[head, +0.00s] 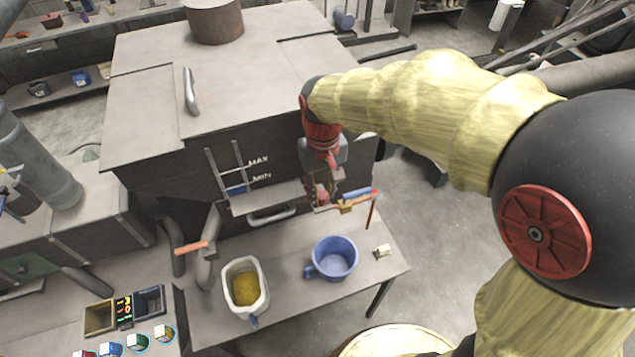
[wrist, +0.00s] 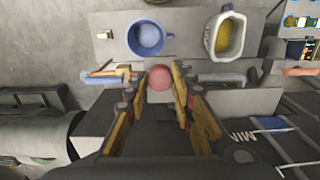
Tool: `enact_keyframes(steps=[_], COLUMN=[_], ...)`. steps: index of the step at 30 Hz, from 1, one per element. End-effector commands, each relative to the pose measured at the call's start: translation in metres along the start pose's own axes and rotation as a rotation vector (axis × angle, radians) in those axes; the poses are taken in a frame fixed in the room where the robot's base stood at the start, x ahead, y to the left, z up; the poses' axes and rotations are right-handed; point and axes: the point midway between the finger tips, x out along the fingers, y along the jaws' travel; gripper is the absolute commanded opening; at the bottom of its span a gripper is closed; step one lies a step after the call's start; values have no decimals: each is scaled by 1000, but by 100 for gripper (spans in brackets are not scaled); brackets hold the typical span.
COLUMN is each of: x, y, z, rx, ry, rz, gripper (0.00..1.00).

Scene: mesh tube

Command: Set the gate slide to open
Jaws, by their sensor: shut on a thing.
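My gripper (head: 322,186) is at the right end of the dark machine front, low down. Its fingers (wrist: 160,90) are closed around a round red knob (wrist: 160,78), which also shows in the head view (head: 322,198). The knob appears to belong to the gate slide; the slide's body is mostly hidden behind my fingers. Just right of the knob is a small marker strip with blue and red parts (head: 357,193) and a yellowish piece. How far the slide is drawn I cannot tell.
A blue mug (head: 340,272) and a white container with yellow grain (head: 262,300) stand on the table (head: 295,301) below. A small pale block (head: 382,251) lies near its right edge. A grey ledge (head: 262,199) and an orange-handled lever (head: 191,247) lie left of my gripper.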

Motion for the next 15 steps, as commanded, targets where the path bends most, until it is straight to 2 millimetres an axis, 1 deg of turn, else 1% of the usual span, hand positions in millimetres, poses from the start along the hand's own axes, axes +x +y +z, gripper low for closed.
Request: enact_keyframes(steps=[1, 3, 9, 12, 15], x=[0, 0, 0, 0, 0], y=[0, 0, 0, 0, 0], z=[10, 24, 55, 64, 67], rx=[0, 0, 0, 0, 0], ry=[2, 2, 1, 1, 1], rz=[0, 0, 0, 0, 0], gripper=[0, 0, 0, 0, 0])
